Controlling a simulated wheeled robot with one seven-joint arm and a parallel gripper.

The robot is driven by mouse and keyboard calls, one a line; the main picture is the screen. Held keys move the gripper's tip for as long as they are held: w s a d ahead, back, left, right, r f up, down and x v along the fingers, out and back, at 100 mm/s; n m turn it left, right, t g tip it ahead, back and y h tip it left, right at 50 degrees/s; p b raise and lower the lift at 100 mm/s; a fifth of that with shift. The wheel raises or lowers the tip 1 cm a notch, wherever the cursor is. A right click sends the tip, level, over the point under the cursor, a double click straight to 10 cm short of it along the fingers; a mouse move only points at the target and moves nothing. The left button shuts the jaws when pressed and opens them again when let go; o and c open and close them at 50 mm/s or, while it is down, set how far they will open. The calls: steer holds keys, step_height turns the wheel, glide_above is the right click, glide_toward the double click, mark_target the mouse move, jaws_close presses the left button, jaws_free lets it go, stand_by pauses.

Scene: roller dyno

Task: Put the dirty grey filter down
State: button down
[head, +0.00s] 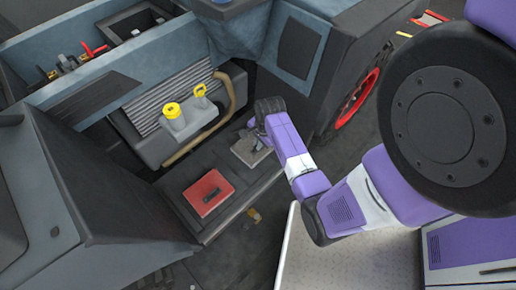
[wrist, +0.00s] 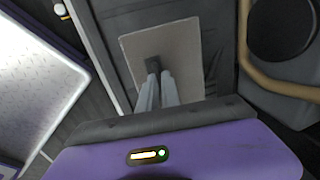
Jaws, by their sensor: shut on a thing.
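The dirty grey filter (head: 248,153) is a flat, square grey panel over the dark ledge of the open engine bay, right of a red box-like panel (head: 208,193). My gripper (head: 263,141) reaches in from the right and is at the filter's upper side. In the wrist view the two fingers of my gripper (wrist: 155,82) are close together on a small dark tab in the middle of the filter (wrist: 185,45). The filter looks roughly level. I cannot tell whether its underside touches the ledge.
The engine block with yellow caps (head: 173,110) and a tan hose (head: 190,147) stand just behind the ledge. A vehicle wall with a red-rimmed wheel (head: 357,98) is to the right. A pale metal tray (head: 325,258) lies in front. Bare ledge surrounds the red panel.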

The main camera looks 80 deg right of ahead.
steer(key=x, duration=0.2)
steer(key=b+x, duration=0.1)
steer(key=x, duration=0.1)
steer(key=shift+s+a+f, duration=0.1)
steer(key=shift+s+a, duration=0.1)
steer(key=shift+s, duration=0.15)
steer(key=c, duration=1.6)
jaws_free()
steer(key=shift+o, duration=0.2)
